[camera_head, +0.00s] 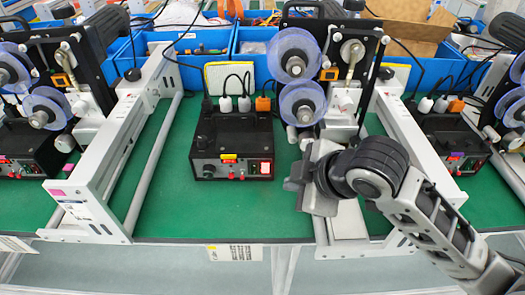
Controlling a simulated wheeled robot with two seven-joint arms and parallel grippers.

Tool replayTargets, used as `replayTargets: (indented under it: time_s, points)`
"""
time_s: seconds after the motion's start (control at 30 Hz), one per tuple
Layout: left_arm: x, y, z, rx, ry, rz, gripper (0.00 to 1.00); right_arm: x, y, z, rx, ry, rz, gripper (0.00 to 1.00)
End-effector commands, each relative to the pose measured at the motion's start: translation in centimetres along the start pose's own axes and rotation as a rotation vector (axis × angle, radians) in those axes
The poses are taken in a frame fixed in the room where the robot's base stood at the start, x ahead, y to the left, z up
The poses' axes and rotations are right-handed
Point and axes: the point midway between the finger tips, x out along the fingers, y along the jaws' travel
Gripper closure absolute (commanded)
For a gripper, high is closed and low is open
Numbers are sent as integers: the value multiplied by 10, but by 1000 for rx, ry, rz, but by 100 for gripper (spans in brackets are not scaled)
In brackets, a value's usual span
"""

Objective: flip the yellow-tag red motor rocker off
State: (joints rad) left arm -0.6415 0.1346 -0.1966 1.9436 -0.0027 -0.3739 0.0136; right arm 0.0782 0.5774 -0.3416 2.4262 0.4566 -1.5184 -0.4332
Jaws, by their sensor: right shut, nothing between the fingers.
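A black control box (234,135) stands on the green bench in the middle of the head view. Its front panel carries a yellow tag (228,157), a dark knob at the left, small red knobs along the bottom and a red rocker (265,168) near the right end, with a small green part beside it. Which way the rocker is tipped is too small to tell. My right gripper (291,185) is shut and empty, just right of the box's front and apart from the rocker. My left gripper is not in view.
Coder machines with blue reels (293,53) stand left, centre and right, with pale metal frames (110,160) between. Other black boxes sit at the far left (28,148) and right (450,140). Blue bins (205,75) line the back. Green bench (200,215) before the box is clear.

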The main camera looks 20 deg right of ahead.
Motion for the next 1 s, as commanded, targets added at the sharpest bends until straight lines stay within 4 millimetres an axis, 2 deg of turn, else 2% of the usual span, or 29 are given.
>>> replayTargets:
  time_s: [0.33,0.47,0.57,0.97,1.0]
  points:
    - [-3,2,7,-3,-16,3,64,1,0,0,2,0,0,100]
    - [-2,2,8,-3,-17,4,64,8,0,0,4,1,0,100]
    - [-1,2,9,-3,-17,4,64,22,-1,0,5,1,-2,100]
    - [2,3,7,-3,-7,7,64,105,-1,0,5,0,-2,100]
    - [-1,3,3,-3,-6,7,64,104,11,-2,3,1,4,100]
